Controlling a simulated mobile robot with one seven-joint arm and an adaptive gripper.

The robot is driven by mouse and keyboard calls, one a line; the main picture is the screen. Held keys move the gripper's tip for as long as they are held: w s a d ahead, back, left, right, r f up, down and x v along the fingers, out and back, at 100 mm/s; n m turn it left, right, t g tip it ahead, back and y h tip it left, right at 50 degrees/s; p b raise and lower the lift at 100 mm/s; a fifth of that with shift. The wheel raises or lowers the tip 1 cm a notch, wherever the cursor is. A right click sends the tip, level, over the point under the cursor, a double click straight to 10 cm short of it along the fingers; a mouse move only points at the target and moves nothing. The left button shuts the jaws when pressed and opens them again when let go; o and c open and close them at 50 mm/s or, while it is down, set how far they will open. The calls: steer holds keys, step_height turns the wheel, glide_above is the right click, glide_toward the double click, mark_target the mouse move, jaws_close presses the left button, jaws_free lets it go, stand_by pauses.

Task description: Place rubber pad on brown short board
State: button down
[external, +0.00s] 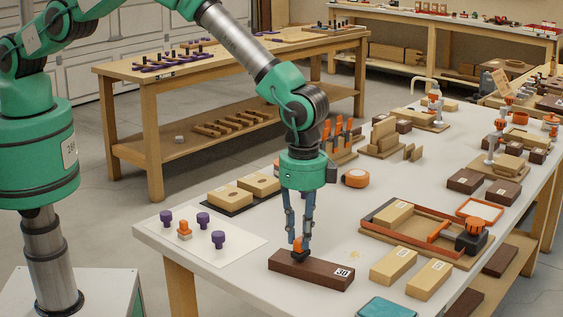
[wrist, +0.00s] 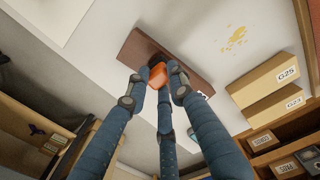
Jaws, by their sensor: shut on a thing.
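The brown short board (external: 312,271) lies flat near the front of the white table, with a white label at its right end. It also shows in the wrist view (wrist: 192,72). My gripper (external: 299,243) points down over the board's left half. Its fingers (wrist: 158,75) are shut on a small orange piece with a dark base, which I take as the rubber pad (external: 300,254). The pad's dark base is at the board's top face and appears to touch it. The fingers partly hide the pad in the wrist view (wrist: 157,72).
Two tan blocks (external: 393,264) with labels lie right of the board. A teal item (external: 387,307) is at the front edge. A white sheet (external: 246,243) with purple pieces lies left. An orange clamp frame (external: 420,238) stands behind the blocks.

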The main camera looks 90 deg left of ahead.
steer(key=shift+f, duration=0.35)
steer(key=shift+f, duration=0.1)
steer(key=c, duration=1.5)
jaws_free()
step_height(320, 180, up, 12)
steer(key=shift+r, duration=0.15)
steer(key=shift+r, duration=0.1)
